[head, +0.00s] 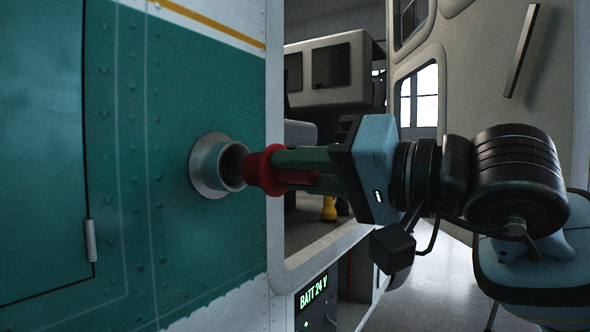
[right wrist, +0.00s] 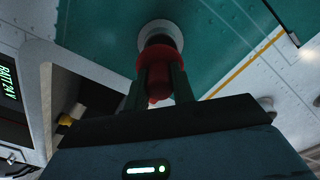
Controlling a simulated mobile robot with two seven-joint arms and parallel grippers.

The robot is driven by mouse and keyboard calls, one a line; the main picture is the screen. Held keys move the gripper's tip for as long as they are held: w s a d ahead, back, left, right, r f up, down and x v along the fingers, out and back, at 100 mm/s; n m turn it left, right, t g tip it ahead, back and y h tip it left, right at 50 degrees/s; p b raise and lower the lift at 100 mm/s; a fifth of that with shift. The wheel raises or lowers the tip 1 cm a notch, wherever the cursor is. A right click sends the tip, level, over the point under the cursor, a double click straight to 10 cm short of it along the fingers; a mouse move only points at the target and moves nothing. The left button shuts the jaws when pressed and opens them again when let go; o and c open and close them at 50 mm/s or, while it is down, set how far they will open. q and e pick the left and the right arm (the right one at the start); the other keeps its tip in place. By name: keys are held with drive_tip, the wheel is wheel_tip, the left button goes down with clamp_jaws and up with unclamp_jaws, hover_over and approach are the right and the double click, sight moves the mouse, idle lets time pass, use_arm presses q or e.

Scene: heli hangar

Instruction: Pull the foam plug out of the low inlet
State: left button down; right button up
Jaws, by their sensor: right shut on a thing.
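The low inlet (head: 207,167) is a pale metal collar standing out from the green riveted panel in the head view. Its dark mouth partly shows. The red foam plug (head: 262,170) has a wide flange and is at the mouth, in line with it. I cannot tell whether its tip is still inside the rim. My right gripper (head: 283,167) is shut on the plug's rear part, coming from the right. In the right wrist view the plug (right wrist: 152,62) sits between the fingers, with the inlet (right wrist: 160,30) just beyond. My left gripper is not in view.
A door panel with a latch (head: 90,240) is left of the inlet. A framed opening (head: 325,250) lies behind my right gripper, with a yellow object (head: 329,208) inside. A "BATT 24 V" display (head: 313,291) is below. Grey floor shows at lower right.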

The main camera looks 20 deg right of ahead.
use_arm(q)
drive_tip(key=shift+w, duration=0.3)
use_arm(e)
drive_tip(key=shift+v, duration=1.45)
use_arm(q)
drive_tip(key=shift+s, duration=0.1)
